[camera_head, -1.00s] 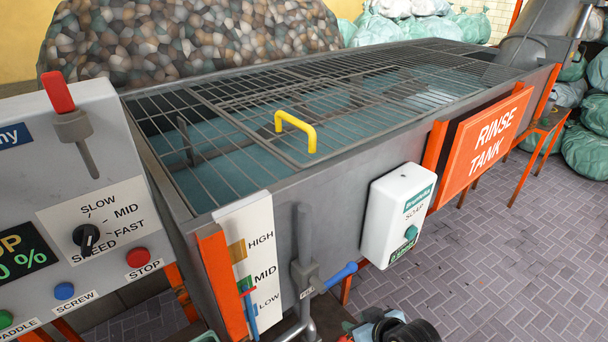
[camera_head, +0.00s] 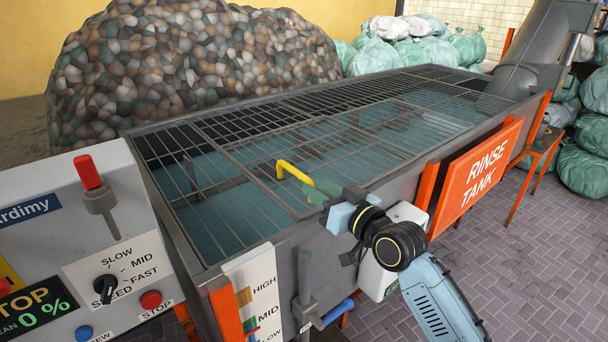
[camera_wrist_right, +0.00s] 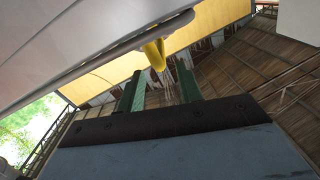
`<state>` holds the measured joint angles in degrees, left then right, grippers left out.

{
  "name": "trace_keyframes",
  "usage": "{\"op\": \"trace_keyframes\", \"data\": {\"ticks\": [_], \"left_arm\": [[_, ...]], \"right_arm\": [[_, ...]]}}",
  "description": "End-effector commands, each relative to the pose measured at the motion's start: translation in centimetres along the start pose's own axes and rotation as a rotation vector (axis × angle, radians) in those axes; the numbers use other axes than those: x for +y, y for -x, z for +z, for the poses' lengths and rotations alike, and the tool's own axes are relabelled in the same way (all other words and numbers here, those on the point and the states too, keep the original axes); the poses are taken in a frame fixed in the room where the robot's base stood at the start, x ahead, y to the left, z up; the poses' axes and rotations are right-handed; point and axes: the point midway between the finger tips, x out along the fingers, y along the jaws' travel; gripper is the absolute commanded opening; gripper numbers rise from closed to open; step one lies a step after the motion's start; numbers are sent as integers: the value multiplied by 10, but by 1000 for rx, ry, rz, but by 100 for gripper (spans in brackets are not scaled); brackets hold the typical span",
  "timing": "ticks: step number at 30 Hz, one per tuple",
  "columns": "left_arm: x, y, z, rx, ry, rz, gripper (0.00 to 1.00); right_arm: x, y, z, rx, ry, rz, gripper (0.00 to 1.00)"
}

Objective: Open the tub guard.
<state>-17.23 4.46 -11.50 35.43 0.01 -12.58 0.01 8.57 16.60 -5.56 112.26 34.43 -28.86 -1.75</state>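The tub guard (camera_head: 225,177) is a grey wire grid lying flat over the rinse tank (camera_head: 400,190). A yellow handle (camera_head: 292,169) stands up from the guard near the tank's front rim. My right gripper (camera_head: 318,190) has green fingers and comes in from the lower right, just right of the handle. In the right wrist view the fingers (camera_wrist_right: 159,88) are apart, with nothing held between them. The yellow handle (camera_wrist_right: 155,53) shows beyond and between the fingertips there. I cannot tell whether they touch. My left gripper is not in view.
A control panel (camera_head: 60,265) with a red lever stands at the left. A soap dispenser (camera_head: 405,212) on the tank's front is partly hidden by my arm. An orange sign (camera_head: 487,162) hangs further right.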

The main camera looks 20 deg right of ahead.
Motion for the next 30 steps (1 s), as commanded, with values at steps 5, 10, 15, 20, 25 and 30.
{"op": "trace_keyframes", "data": {"ticks": [5, 10, 15, 20, 25, 30], "left_arm": [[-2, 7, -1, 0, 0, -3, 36], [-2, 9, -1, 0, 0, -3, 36], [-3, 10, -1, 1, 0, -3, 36], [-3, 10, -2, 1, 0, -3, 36], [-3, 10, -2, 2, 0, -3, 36], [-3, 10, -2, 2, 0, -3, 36]], "right_arm": [[-1, -33, -2, 0, -1, -1, 36], [0, -52, 0, 0, 0, -1, 36], [0, -60, 0, -1, 1, 0, 36], [0, -61, 0, -1, 1, 0, 36], [0, -61, 0, -1, 1, 0, 30], [0, -61, 0, -1, 1, 0, 7]]}}
